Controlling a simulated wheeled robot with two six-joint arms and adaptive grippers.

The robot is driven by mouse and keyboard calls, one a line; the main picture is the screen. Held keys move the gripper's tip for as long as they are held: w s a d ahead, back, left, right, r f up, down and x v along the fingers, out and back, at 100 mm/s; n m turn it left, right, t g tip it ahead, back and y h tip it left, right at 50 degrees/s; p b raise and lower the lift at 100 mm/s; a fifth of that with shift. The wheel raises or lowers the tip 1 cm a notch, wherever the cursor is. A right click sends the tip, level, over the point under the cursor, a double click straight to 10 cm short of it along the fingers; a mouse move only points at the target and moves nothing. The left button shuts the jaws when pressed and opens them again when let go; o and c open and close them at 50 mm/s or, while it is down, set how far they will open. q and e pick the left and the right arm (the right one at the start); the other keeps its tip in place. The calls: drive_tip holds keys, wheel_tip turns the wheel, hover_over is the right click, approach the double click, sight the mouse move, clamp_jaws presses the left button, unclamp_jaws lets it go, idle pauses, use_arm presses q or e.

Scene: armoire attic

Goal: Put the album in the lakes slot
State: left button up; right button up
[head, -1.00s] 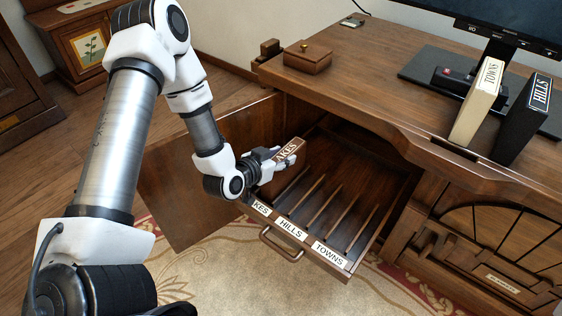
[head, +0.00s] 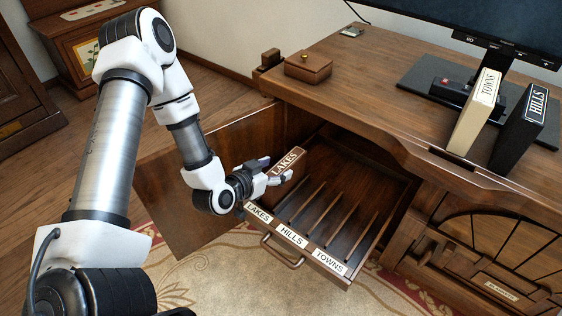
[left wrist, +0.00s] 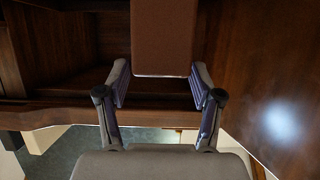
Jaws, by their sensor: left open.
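The brown album (head: 288,162) with a white LAKES label stands in the pulled-out drawer, in the left slot behind the LAKES label (head: 259,213). My left gripper (head: 276,178) is open beside the album's near end, just above the drawer. In the left wrist view the album (left wrist: 164,38) is ahead of the open left gripper (left wrist: 160,88), with gaps between it and the fingers. The album's lower part is hidden by the gripper in the head view. My right gripper is not in view.
The slotted drawer (head: 312,262) also has HILLS and TOWNS slots, both empty. An open cabinet door (head: 185,205) stands left of it. A cream TOWNS album (head: 473,115) and a black HILLS album (head: 522,125) stand on the desk. A small wooden box (head: 308,68) sits at the back.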

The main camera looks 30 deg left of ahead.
use_arm(q)
drive_tip(key=d+p+v, duration=0.1)
drive_tip(key=p+v, duration=0.4)
drive_tip(key=v, duration=0.4)
drive_tip(key=s+d+f+g, duration=0.1)
drive_tip(key=f+g, duration=0.1)
drive_tip(key=f, duration=0.1)
drive_tip(key=s+d+f+g+h, duration=0.1)
drive_tip(key=s+d+f+g, duration=0.1)
drive_tip(key=f, duration=0.1)
drive_tip(key=s+d+f+g, duration=0.1)
drive_tip(key=d+f+g, duration=0.1)
drive_tip(key=f, duration=0.1)
drive_tip(key=shift+s+d+f+m+b, duration=0.1)
drive_tip(key=shift+s+m+b, duration=0.1)
drive_tip(key=shift+m+b, duration=0.15)
drive_tip(key=s+d+f+n+g+y, duration=0.2)
drive_tip(key=s+f+g, duration=0.5)
drive_tip(key=s, duration=0.5)
drive_tip(key=shift+s+d+f, duration=0.2)
drive_tip(key=shift+s+d, duration=0.1)
drive_tip(key=shift+d, duration=0.25)
